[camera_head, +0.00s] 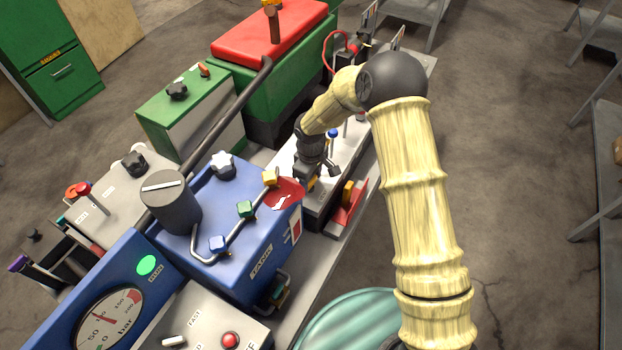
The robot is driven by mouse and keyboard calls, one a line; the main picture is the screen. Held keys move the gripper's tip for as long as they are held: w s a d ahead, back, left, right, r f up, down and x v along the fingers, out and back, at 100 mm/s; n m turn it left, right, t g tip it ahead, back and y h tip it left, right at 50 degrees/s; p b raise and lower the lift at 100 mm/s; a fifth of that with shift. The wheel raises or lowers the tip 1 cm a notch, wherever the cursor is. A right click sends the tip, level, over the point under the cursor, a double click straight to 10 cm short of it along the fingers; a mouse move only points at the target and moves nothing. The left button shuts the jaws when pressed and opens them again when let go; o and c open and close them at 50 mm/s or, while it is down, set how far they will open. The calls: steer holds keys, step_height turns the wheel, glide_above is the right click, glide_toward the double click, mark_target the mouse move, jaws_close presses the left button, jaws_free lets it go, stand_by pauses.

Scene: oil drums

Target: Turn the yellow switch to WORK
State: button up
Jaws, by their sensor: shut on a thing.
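My gripper (318,180) points down at the white-topped panel (284,162) behind the blue tank box. A small yellow piece (313,183) shows at its fingertips and looks like the yellow switch; my gripper appears shut on it. The fingers hide most of it, so its pointing direction and any WORK label cannot be read. Another yellow handle (348,192) stands on a red base just right of my gripper, apart from it.
The blue tank box (262,240) with a bent pipe and a yellow knob (270,178) stands close at the left. A blue-topped lever (333,135) rises behind my gripper. A green box with a red lid (265,37) is farther back.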

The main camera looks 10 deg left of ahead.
steer(key=shift+r+n, duration=0.1)
steer(key=shift+n, duration=0.3)
steer(key=o, duration=1)
step_height(320, 180, up, 17)
steer(key=shift+r+b, duration=0.2)
steer(key=shift+b, duration=0.95)
steer(key=s+d+m+t, duration=0.1)
steer(key=s+d+m, duration=0.3)
steer(key=d, duration=0.4)
steer(key=s+d+m, duration=0.5)
steer(key=s+d, duration=0.2)
steer(key=d, duration=0.2)
steer(key=s+d+m+t, duration=0.1)
steer(key=s+d+m, duration=0.4)
steer(key=d, duration=0.3)
steer(key=shift+s+d+t, duration=0.15)
steer(key=shift+s+t, duration=0.15)
steer(key=shift+s, duration=0.4)
